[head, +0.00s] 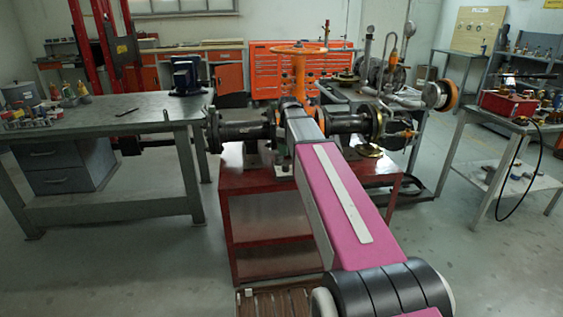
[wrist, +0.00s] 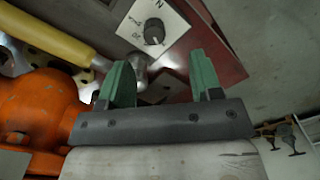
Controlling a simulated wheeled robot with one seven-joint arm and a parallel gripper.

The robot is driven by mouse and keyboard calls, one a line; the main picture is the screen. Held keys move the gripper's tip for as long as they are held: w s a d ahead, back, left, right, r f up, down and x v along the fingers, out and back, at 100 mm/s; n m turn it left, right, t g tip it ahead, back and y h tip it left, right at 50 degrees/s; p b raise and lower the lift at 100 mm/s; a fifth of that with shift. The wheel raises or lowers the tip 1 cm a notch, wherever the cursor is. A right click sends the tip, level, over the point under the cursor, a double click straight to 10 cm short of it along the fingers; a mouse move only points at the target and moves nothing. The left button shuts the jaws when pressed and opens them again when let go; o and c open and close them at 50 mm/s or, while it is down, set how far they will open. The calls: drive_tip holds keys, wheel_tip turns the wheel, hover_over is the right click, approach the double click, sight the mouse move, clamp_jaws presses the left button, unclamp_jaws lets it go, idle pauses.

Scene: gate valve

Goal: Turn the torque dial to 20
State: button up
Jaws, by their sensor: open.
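The torque dial (wrist: 154,31) is a small dark round knob on a white plate (wrist: 176,35) in the upper middle of the wrist view. The plate has printed marks; a "20" and an "N" can be made out, but where the knob points is unclear. My gripper (wrist: 160,72) has two green fingers spread apart, with nothing held between them. The dial lies beyond the fingertips, apart from them. In the head view my arm hides the dial, and my fingers cannot be made out there.
An orange valve body (wrist: 38,108) and a yellow handle (wrist: 48,30) lie left of my fingers. In the head view the red stand (head: 265,218) carries dark pipes (head: 245,131) and an orange handwheel (head: 299,50).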

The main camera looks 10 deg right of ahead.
sight(286, 165)
drive_tip(key=shift+n, duration=0.3)
drive_tip(key=f, duration=0.3)
drive_tip(key=w+f, duration=0.1)
drive_tip(key=f, duration=0.5)
drive_tip(key=shift+w+a+f, duration=0.1)
drive_tip(key=shift+w+a, duration=0.05)
drive_tip(key=c, duration=0.9)
